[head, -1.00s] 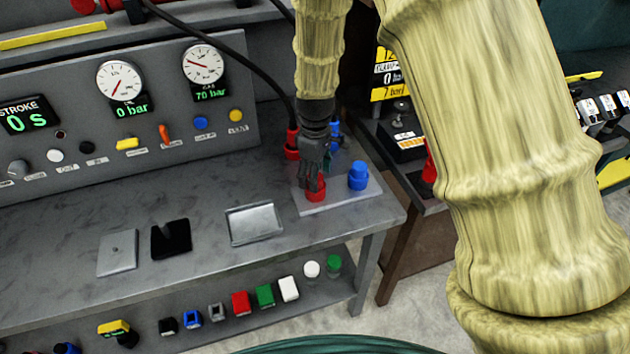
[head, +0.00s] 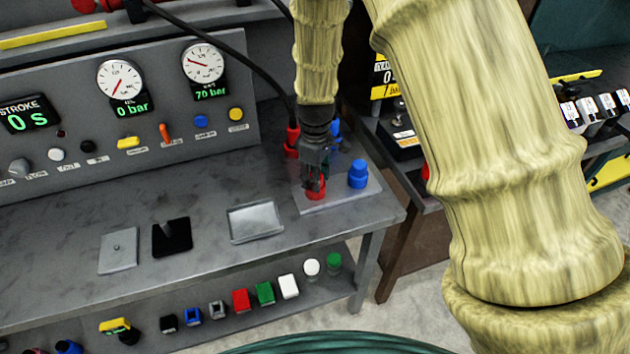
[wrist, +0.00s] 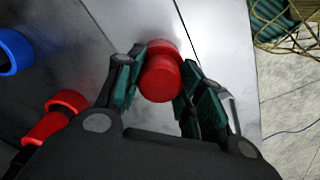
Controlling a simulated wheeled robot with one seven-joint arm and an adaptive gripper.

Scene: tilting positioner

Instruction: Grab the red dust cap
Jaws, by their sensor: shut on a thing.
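The red dust cap (wrist: 160,78) is a round red piece standing on a light plate at the right end of the bench. In the wrist view it sits between the two green-padded fingers of my gripper (wrist: 161,84), which are shut on its sides. In the head view my gripper (head: 315,185) points down over the cap (head: 316,190) and partly hides it. I cannot tell whether the cap has lifted off what is under it.
A blue cap (head: 358,175) stands on the same plate (head: 330,198) to the right. A red connector (head: 292,140) with a black hose is close behind my gripper. A silver tray (head: 255,222) lies to the left. The bench front between is clear.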

